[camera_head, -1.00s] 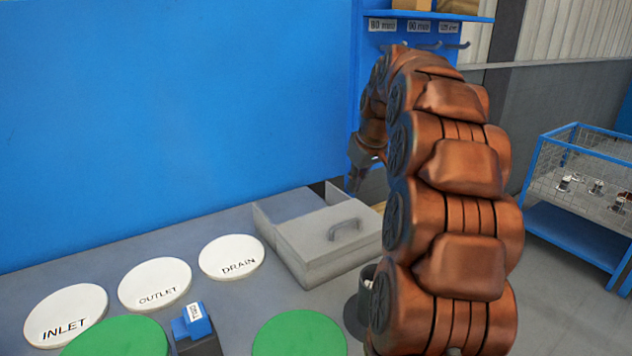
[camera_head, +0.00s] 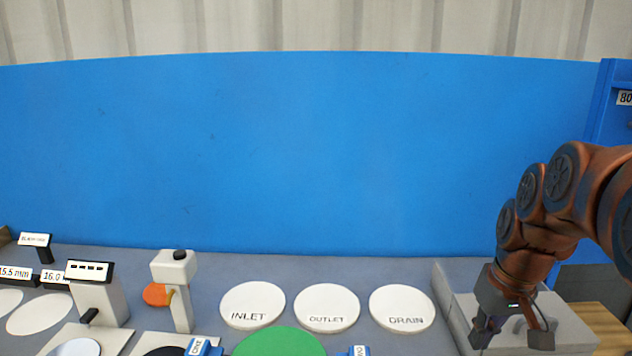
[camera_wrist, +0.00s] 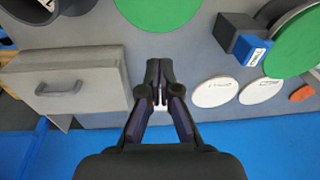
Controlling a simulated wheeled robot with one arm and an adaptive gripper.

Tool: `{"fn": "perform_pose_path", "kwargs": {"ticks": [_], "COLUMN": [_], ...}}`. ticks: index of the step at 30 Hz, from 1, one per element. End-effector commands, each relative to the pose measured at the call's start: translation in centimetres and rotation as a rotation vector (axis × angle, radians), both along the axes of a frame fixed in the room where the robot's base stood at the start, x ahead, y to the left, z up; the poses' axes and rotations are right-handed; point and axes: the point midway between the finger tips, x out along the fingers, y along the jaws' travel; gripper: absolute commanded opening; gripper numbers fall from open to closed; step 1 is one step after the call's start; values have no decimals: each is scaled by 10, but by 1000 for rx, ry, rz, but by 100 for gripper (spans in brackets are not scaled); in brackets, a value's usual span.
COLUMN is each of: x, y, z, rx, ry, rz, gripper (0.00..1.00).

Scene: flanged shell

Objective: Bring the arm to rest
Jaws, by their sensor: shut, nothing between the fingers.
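My gripper (camera_head: 512,338) hangs from my copper-coloured arm at the right of the head view, in front of the grey drawer box (camera_head: 455,300). In the wrist view my gripper (camera_wrist: 159,72) is shut and empty, its fingertips together over the grey bench top. The grey box with its handle (camera_wrist: 62,88) lies to the left of the fingers there. The arm is bent, with its upper links running out of the head view at the right edge.
White discs marked INLET (camera_head: 252,305), OUTLET (camera_head: 327,308) and DRAIN (camera_head: 402,308) lie on the bench. A green disc (camera_head: 280,343) is in front. A white stand with an orange part (camera_head: 178,290) is at left. A blue panel (camera_head: 300,150) rises behind.

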Motion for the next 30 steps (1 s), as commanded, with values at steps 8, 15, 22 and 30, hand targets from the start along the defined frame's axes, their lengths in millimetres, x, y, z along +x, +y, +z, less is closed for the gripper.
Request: {"fn": "perform_pose_path", "kwargs": {"ticks": [8,15,22,30], "x": [-76,-146,-196,-210], "y": [60,89,97,98], "z": [-16,-36,-52,-57], "rx": [-12,-44,-72,-82], "ry": [108,196,256,270], "rz": [17,15,6,1], "gripper": [0,0,0,0]}}
